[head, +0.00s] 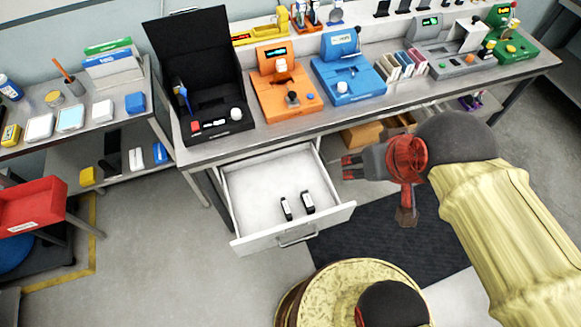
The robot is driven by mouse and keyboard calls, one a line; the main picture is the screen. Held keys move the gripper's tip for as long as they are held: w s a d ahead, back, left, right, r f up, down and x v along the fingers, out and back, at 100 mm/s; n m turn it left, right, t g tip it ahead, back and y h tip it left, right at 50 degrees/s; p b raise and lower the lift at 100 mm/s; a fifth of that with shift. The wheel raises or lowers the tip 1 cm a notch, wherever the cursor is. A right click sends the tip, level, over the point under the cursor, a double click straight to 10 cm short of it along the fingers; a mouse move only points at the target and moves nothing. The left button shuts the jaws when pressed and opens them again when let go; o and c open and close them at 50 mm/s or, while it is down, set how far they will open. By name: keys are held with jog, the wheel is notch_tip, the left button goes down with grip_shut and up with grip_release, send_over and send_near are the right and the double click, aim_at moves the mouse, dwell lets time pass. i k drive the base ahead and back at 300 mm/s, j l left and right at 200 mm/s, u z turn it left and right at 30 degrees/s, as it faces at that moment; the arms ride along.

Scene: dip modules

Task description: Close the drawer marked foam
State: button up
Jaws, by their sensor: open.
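A white drawer (258,190) is pulled out from under the workbench, below the black case and the orange device. Its front panel (325,221) has a bar handle (297,237) and faces the lower right. Two small dark items with white parts (286,209) (308,203) lie inside near the front. No foam marking is readable on the drawer. My gripper (345,167) is to the right of the drawer, apart from its front panel, with its fingers pointing left. It is open and holds nothing.
The workbench (300,130) carries a black open case (205,90), an orange device (285,85) and a blue device (345,70). Brown wooden boxes or drawers (362,134) show beneath it. A side shelf stands left. Floor in front of the drawer is clear to the left.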

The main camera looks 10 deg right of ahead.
aim_at(255, 186)
jog(key=k+j+z, duration=0.1)
jog(key=k+j, duration=0.45)
jog(key=j+z, duration=0.15)
jog(key=j, duration=0.55)
